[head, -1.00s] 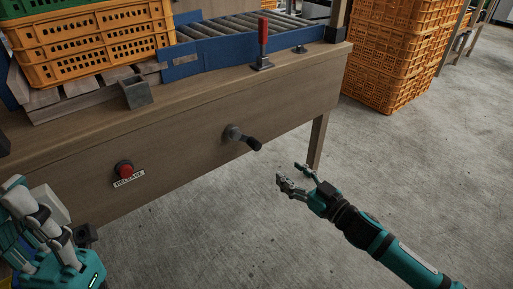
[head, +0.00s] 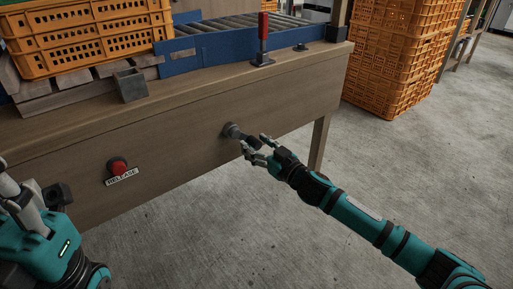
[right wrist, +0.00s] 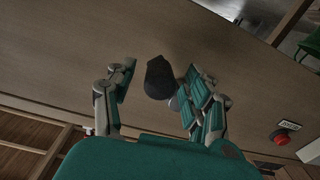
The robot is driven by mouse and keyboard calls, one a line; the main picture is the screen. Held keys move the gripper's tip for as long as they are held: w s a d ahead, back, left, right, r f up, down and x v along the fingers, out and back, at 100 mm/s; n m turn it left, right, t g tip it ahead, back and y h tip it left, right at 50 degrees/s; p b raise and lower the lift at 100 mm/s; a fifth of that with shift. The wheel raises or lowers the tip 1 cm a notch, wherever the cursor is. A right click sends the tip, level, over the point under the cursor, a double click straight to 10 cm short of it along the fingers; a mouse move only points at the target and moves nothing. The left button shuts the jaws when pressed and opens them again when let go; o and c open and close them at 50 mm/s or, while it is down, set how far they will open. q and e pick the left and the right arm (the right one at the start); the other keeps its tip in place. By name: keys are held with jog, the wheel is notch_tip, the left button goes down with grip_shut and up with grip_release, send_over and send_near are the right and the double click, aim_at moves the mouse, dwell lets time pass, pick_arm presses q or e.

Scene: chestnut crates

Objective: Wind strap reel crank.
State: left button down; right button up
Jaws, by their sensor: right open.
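The strap reel crank (head: 232,130) sticks out of the front of the wooden bench, with a grey hub and a dark handle. My right gripper (head: 259,146) is open at the handle, with its fingers either side of it. In the right wrist view the black handle (right wrist: 158,80) stands between the two spread fingers of the right gripper (right wrist: 161,72). A gap shows on the left side; the right finger is close to the handle, and contact cannot be told. My left gripper (head: 18,195) is at the lower left, away from the crank; its opening is unclear.
A red button (head: 119,168) labelled RELEASE is on the bench front (head: 185,150), left of the crank.

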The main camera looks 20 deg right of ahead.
jog(key=shift+w, duration=0.1)
grip_shut()
dwell(0.3)
jog(key=shift+a, duration=0.1)
